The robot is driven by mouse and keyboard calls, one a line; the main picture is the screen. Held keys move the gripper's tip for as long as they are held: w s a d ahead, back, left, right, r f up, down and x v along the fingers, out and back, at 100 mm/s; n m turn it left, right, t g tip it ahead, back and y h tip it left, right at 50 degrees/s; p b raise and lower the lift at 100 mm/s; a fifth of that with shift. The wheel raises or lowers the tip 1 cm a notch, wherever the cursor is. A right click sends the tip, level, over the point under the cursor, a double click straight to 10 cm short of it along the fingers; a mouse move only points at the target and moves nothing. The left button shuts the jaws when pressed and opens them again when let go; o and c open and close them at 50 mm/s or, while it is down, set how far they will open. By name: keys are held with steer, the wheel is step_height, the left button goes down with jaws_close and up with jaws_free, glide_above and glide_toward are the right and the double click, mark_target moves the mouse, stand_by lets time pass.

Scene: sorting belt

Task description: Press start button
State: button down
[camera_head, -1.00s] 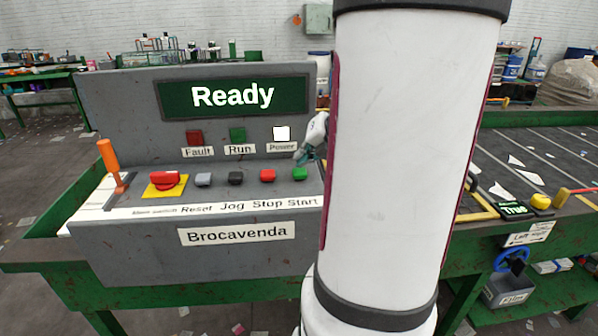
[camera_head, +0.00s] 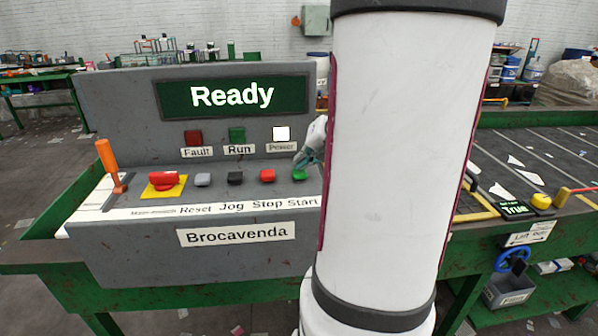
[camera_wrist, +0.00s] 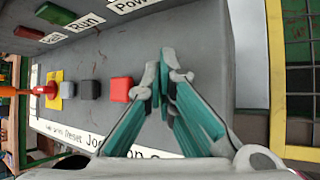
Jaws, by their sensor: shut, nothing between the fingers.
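The green start button (camera_head: 299,175) sits at the right end of the button row on the grey console, above the printed word Start. My gripper (camera_head: 304,161) is shut and empty, with its tips right over this button and partly covering it. I cannot tell whether they touch. In the wrist view my gripper (camera_wrist: 163,82) shows its teal fingers together at the tips, and the start button is hidden behind them. The red stop button (camera_wrist: 121,89) is left of the fingers there. The display (camera_head: 232,96) reads Ready.
An orange-handled lever (camera_head: 109,163) stands at the far left. The white power lamp (camera_head: 281,134) is lit. My arm hides the console's right side.

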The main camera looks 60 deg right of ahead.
steer(key=shift+f, duration=0.3)
steer(key=shift+r, duration=0.15)
stand_by(0.4)
steer(key=shift+r+p, duration=0.85)
steer(key=shift+r, duration=0.1)
step_height(320, 180, up, 5)
steer(key=p, duration=0.4)
steer(key=shift+p, duration=0.4)
steer(key=shift+a, duration=0.1)
stand_by(0.4)
